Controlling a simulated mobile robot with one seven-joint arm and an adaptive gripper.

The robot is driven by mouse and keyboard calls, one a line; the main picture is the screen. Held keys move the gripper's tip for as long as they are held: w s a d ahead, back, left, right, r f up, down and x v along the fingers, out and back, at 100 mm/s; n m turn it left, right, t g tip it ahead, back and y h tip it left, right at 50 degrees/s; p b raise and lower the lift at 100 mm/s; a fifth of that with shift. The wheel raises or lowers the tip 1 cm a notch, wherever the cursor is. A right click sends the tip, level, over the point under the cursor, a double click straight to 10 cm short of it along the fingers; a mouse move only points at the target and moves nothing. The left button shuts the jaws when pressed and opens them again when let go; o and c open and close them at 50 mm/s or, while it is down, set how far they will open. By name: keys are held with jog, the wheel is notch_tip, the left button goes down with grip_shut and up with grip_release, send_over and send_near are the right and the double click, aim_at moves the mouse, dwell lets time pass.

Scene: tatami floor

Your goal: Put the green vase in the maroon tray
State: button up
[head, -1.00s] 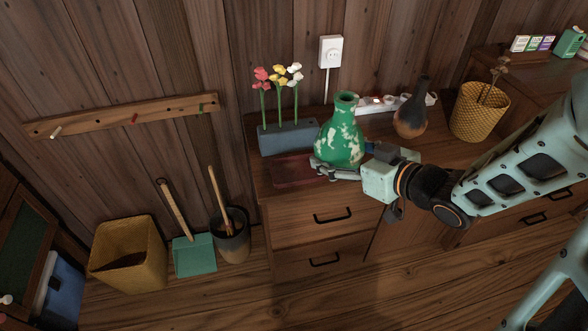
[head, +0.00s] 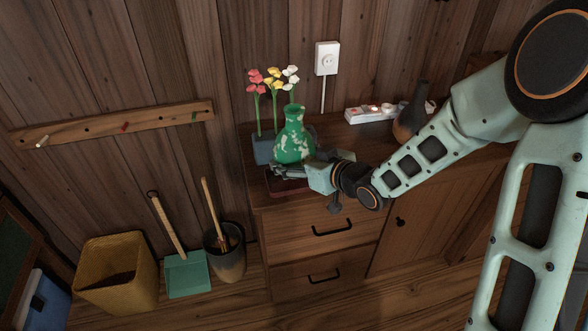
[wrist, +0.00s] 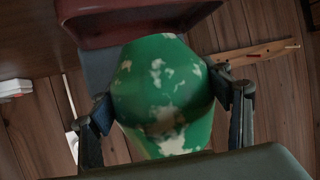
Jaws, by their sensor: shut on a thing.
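The green vase (head: 293,138), mottled with cream patches, is upright over the left end of the cabinet top in the head view. It fills the middle of the wrist view (wrist: 162,92). My gripper (head: 292,168) is shut on the vase, with one finger on each side of its body. The maroon tray (head: 287,187) lies below the vase, in front of the flower box, and is partly hidden by my gripper. It also shows at the top of the wrist view (wrist: 120,27). I cannot tell whether the vase's base touches the tray.
A grey flower box (head: 263,149) with red, yellow and white flowers stands just behind the vase. A dark vase (head: 412,115) and a white power strip (head: 367,114) are at the right, behind my arm. The cabinet's front edge (head: 310,204) is close to the tray.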

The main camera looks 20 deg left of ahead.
jog(key=shift+w+a+f+b, duration=0.1)
jog(key=shift+f+b, duration=0.25)
jog(key=shift+f, duration=1.25)
jog(key=shift+f, duration=0.25)
jog(key=o, duration=1.5)
jog(key=shift+o, duration=0.2)
jog(key=shift+r, duration=0.1)
jog(key=shift+r, duration=0.25)
jog(key=p+v, duration=0.3)
jog(key=v, duration=0.9)
jog(key=shift+f, duration=0.1)
